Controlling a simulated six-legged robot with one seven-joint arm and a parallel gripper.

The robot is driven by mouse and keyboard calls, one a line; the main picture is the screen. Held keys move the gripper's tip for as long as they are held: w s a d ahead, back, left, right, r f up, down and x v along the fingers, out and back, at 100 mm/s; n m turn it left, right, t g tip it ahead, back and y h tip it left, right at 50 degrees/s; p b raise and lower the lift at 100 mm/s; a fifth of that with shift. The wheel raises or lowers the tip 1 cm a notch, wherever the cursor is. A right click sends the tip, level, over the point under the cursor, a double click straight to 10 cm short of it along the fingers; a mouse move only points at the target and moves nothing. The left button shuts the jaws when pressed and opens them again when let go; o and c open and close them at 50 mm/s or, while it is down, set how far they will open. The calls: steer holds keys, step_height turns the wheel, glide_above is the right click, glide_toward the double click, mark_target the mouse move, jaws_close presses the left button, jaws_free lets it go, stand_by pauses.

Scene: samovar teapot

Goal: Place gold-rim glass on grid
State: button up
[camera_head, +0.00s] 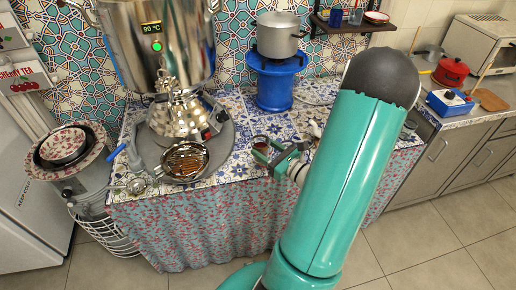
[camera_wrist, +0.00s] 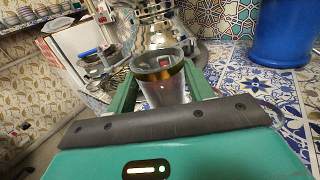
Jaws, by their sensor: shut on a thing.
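The gold-rim glass (camera_wrist: 166,94) is clear, with a gold band at its mouth. It stands between the two green fingers of my gripper (camera_wrist: 160,82), which is shut on it. In the head view my gripper (camera_head: 267,154) is over the front of the tiled counter, with the glass (camera_head: 260,146) partly hidden by the fingers. I cannot tell whether the glass touches the counter. A round metal piece with a dark slotted top (camera_head: 185,160), seemingly the grid, lies left of my gripper, in front of the samovar.
The large shiny samovar (camera_head: 160,45) and metal teapot (camera_head: 180,113) stand behind the slotted piece. A blue stand (camera_head: 275,82) holds a grey pot (camera_head: 279,36). Patterned plates and bowl (camera_head: 66,147) are at far left. Patterned counter (camera_head: 238,128) shows between samovar and gripper.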

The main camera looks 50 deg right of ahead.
steer(key=shift+s+d+r, duration=0.1)
steer(key=shift+s+r, duration=0.3)
steer(key=shift+s, duration=0.4)
steer(key=shift+s+d+r, duration=0.1)
steer(key=shift+s+r, duration=0.25)
steer(key=shift+s, duration=0.45)
steer(key=shift+s+a+r, duration=0.1)
steer(key=shift+s+r, duration=0.1)
steer(key=shift+s, duration=0.1)
